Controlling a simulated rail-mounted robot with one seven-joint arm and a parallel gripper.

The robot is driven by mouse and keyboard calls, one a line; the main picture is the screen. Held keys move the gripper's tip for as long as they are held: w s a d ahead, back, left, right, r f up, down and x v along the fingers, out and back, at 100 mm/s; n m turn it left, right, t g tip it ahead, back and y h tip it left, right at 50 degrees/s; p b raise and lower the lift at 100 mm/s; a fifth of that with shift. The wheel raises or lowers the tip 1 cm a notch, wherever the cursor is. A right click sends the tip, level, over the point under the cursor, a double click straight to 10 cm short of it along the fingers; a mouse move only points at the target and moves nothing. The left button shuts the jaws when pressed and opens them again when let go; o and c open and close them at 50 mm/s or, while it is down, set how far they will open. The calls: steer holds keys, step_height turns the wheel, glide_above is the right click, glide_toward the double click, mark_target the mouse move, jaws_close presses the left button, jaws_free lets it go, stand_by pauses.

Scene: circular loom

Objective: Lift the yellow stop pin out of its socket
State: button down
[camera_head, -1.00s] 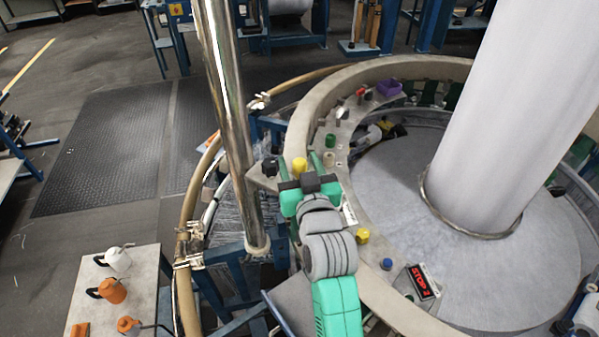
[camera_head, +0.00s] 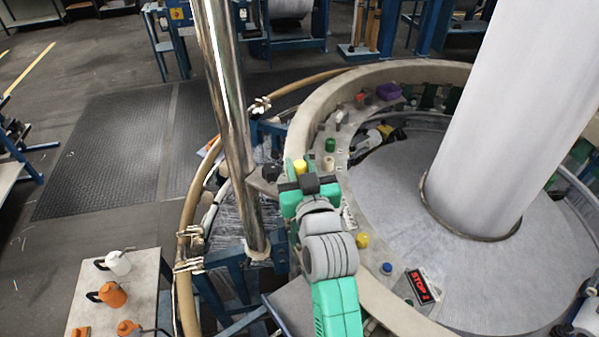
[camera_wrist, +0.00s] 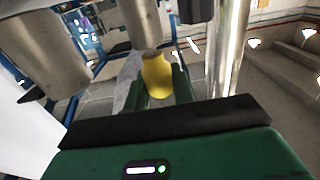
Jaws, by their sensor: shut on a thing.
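The yellow stop pin (camera_head: 300,166) shows as a yellow knob just beyond the front of my gripper in the head view. It also shows in the wrist view (camera_wrist: 157,76), between two green fingers. My gripper (camera_wrist: 159,84) is shut on it. In the head view the wrist body hides most of the fingers. A grey cylinder (camera_wrist: 143,25) meets the knob's upper edge in the wrist view; I cannot tell whether it belongs to the pin. The socket is not clearly visible, so I cannot tell whether the pin is seated.
A green knob (camera_head: 330,145) is beyond my gripper. A chrome pole (camera_head: 232,110) stands close on the left.

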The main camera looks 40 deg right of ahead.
steer(key=shift+r, duration=0.25)
step_height(320, 180, up, 5)
steer(key=p, duration=0.4)
steer(key=shift+f, duration=0.1)
